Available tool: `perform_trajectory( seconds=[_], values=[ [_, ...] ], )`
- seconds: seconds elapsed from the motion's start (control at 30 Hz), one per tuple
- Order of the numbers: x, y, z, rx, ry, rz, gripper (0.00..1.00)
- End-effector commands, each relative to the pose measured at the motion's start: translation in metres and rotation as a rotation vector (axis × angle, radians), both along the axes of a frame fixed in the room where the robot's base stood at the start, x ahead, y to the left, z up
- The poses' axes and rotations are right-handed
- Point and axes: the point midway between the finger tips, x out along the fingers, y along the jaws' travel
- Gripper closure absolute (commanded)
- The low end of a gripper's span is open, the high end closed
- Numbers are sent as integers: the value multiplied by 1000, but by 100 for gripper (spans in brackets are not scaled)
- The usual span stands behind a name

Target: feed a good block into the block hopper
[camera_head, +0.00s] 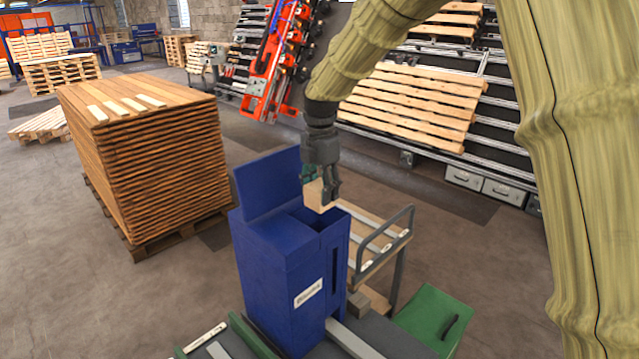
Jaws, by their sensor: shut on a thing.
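The blue block hopper (272,275) stands in the lower middle, with a white label on its front. Its lid (267,183) stands raised at the back left, and its top opening shows dark inside. My gripper (331,199) points down above the right part of the hopper's top. It is shut on a pale wooden block (314,197), which appears at or just above the opening's far edge. The fingers partly hide the block. I cannot tell whether it touches the hopper, nor see its condition.
A trolley (401,230) with a grey handle and pale slats stands behind the hopper's right side. A green box (436,312) with a dark handle is at lower right. A tall board stack (150,165) stands left. Pallets lie on the conveyor behind; open floor is at left.

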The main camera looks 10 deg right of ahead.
Motion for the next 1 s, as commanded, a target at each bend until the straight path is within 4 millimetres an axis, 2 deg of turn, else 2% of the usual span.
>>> perform_trajectory(
  seconds=[0.2, 1.0],
  values=[
    [4, 0, -17, 1, 3, 0, 74],
    [3, 0, -62, 0, 4, 0, 74]
  ],
)
